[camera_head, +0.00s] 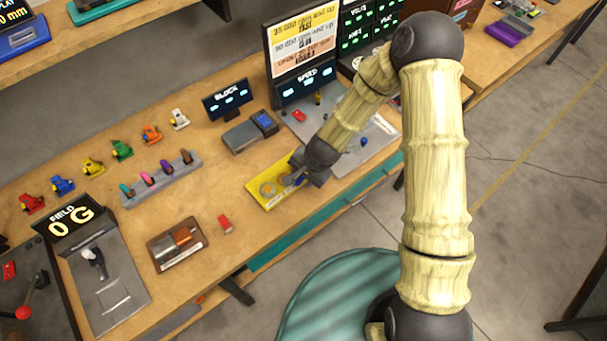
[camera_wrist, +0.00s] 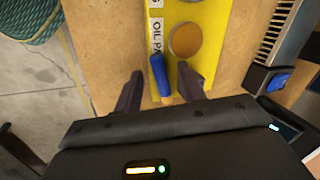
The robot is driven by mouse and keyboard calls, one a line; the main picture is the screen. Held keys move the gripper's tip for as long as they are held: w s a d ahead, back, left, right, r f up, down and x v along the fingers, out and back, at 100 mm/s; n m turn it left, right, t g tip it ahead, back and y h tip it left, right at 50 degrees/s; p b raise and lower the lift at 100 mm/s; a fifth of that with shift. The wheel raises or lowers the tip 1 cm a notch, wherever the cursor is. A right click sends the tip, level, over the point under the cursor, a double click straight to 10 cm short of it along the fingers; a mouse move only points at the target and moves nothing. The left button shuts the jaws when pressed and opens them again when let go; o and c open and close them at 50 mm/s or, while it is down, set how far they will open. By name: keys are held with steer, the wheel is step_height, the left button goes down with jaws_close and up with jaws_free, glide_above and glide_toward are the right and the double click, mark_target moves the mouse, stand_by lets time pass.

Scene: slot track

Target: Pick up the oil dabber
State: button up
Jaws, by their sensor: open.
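The oil dabber (camera_wrist: 159,77), seen as a blue rod-like handle, lies at the edge of a yellow tray (camera_wrist: 212,50) beside a label reading "OIL PA…". A round tan pad (camera_wrist: 185,40) sits in the tray close by. My gripper (camera_wrist: 160,72) is open, with one dark finger on each side of the blue handle and a gap to each. The picture does not show how far above the handle the fingers are. In the head view my gripper (camera_head: 311,181) is over the right end of the yellow tray (camera_head: 268,202) and partly hides it.
A grey block with a blue part (camera_head: 250,132) stands behind the tray, with a "BLOCK" display (camera_head: 228,100) beyond. The bench's front edge is close.

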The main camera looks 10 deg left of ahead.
mark_target(303, 181)
steer(key=shift+c, duration=0.4)
jaws_close()
step_height(303, 181, up, 10)
steer(key=shift+p, duration=0.3)
stand_by(0.4)
stand_by(0.4)
